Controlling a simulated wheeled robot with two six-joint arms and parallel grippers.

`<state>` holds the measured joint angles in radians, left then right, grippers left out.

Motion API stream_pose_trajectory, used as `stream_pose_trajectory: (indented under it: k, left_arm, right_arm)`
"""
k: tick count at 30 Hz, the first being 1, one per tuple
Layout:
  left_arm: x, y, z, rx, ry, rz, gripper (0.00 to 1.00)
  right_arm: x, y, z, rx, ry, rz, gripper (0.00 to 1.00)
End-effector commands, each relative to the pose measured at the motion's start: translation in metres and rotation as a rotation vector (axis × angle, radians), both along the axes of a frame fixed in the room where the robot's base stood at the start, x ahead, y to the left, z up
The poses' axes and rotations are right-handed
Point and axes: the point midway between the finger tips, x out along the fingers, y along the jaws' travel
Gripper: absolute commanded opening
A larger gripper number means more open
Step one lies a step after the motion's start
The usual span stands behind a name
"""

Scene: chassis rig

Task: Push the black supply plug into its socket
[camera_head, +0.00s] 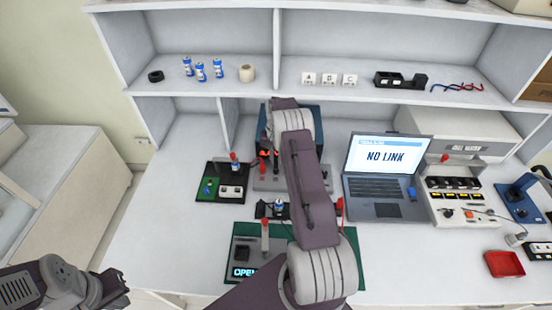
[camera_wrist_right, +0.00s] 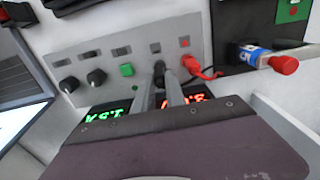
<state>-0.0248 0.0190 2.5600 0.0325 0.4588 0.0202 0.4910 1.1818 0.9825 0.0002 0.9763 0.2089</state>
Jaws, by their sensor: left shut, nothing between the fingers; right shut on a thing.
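In the right wrist view my right gripper (camera_wrist_right: 160,92) is shut on the black supply plug (camera_wrist_right: 159,69), its fingers pointing at the supply's pale front panel (camera_wrist_right: 100,55). The plug is at the panel below a small black mark, left of a red plug (camera_wrist_right: 189,64) with a red lead. Its socket is hidden behind the plug and fingers, and I cannot tell how deep the plug sits. In the head view my right arm covers that gripper and much of the supply (camera_head: 265,125). My left gripper (camera_head: 122,290) is shut and empty at the lower left.
A laptop (camera_head: 388,165) reading "NO LINK" stands right of my right arm. A green board (camera_head: 243,245) with an "OPEN" display lies in front. A small board (camera_head: 222,182) lies left of the supply. The bench at the left is clear.

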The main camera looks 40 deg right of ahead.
Motion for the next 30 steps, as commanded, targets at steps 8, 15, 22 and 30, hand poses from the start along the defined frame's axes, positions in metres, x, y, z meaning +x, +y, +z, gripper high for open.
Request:
stream_pose_trajectory:
  k: [8, 15, 22, 30]
  left_arm:
    - [0.0, 0.0, -0.006, 0.0, 0.0, 0.0, 0.0]
    - [0.0, 0.0, -0.01, 0.0, 0.0, 0.0, 0.0]
    - [0.0, 0.0, -0.009, 0.0, 0.0, 0.0, 0.0]
    - [0.0, 0.0, -0.01, 0.0, 0.0, 0.0, 0.0]
  right_arm:
    - [0.0, 0.0, -0.008, 0.0, 0.0, 0.0, 0.0]
    - [0.0, 0.0, -0.014, 0.0, 0.0, 0.0, 0.0]
    - [0.0, 0.0, -0.013, 0.0, 0.0, 0.0, 0.41]
    - [0.0, 0.0, -0.008, -0.001, -0.002, 0.0, 0.41]
